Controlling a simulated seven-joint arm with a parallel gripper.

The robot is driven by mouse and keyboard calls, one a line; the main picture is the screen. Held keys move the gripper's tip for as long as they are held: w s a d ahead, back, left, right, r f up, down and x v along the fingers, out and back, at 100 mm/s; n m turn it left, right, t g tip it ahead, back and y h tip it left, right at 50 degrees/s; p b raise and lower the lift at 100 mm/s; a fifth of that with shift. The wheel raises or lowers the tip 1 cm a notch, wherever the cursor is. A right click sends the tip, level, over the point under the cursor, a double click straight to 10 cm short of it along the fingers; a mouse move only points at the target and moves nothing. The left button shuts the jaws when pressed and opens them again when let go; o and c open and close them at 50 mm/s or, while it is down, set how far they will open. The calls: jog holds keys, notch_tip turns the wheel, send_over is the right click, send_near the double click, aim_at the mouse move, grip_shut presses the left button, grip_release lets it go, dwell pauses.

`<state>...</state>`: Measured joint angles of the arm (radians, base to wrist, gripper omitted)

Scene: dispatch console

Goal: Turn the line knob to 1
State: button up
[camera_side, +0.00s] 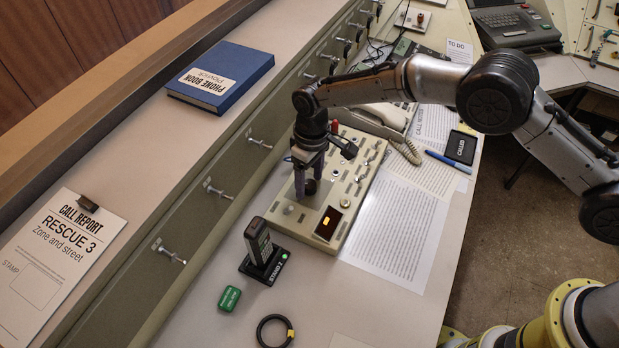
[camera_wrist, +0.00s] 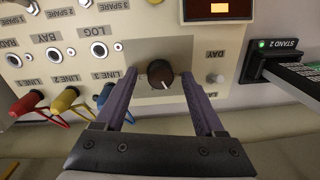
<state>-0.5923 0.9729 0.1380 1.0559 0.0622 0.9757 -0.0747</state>
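A dark round knob (camera_wrist: 160,73) with a pale pointer mark sits on a light plate of the beige console panel (camera_side: 352,205). In the wrist view the mark points toward the lower right. I cannot read any numbers around the knob. My gripper (camera_wrist: 158,78) is open, with one purple finger on each side of the knob and visible gaps between fingers and knob. In the side view my gripper (camera_side: 308,187) points down over the panel, and the dark knob (camera_side: 311,186) shows between its fingers.
A small lit amber display (camera_side: 327,222) lies near the knob. Red (camera_wrist: 27,102), yellow (camera_wrist: 65,99) and blue (camera_wrist: 104,95) plugs sit in line jacks to the left in the wrist view. A stand with a black handset (camera_side: 260,245) is beside the panel. A telephone (camera_side: 385,118) lies behind.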

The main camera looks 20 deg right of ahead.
aim_at(312, 181)
notch_tip(312, 181, up, 14)
jog(key=shift+w+d, duration=0.2)
jog(key=shift+d, duration=0.1)
dwell(0.3)
jog(key=shift+f, duration=0.1)
dwell(0.4)
